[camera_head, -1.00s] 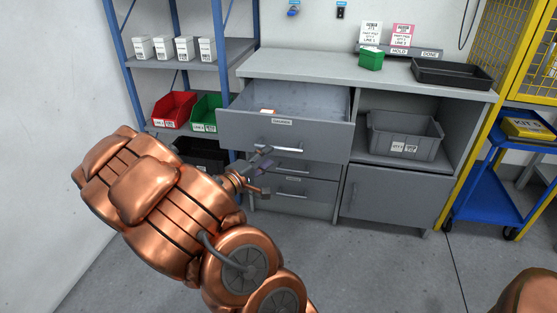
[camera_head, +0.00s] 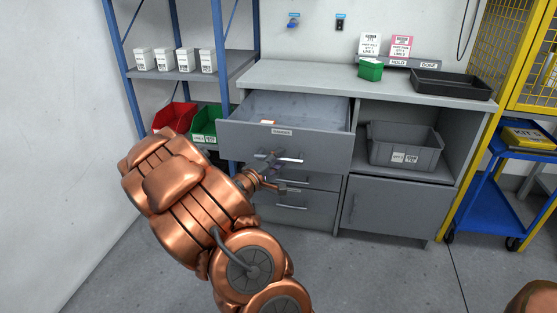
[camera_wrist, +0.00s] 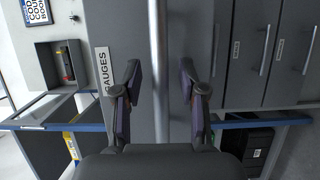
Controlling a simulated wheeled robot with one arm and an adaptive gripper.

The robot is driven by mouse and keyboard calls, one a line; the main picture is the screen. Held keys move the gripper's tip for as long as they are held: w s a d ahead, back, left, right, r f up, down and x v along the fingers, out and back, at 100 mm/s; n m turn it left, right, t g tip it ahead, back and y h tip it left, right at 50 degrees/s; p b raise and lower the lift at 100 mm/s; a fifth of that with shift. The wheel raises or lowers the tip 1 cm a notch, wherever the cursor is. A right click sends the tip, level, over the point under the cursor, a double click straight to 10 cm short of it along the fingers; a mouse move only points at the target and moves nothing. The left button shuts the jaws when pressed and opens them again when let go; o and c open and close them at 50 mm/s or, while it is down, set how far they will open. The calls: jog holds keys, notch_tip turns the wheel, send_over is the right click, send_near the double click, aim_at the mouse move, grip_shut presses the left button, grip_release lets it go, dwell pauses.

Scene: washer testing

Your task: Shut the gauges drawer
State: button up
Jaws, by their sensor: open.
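The gauges drawer (camera_head: 240,135) is the top drawer of the grey workbench and stands pulled out, its inside showing from above. Its label reads GAUGES in the wrist view (camera_wrist: 104,70). Its bar handle (camera_head: 289,161) runs up the middle of the wrist view (camera_wrist: 158,60). My gripper (camera_head: 277,172) is in front of the drawer face at the handle. In the wrist view my gripper (camera_wrist: 160,100) is open, with one finger on each side of the handle. I cannot tell whether either finger touches it.
Two lower drawers (camera_head: 300,201) below are shut. A grey bin (camera_head: 404,148) sits in the open shelf to the right, above a cupboard door (camera_head: 385,208). A blue-framed rack (camera_head: 132,95) with red and green bins stands at left, a blue cart (camera_head: 490,185) at right.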

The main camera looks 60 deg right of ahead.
jog(key=shift+d, duration=0.15)
grip_shut()
dwell(0.4)
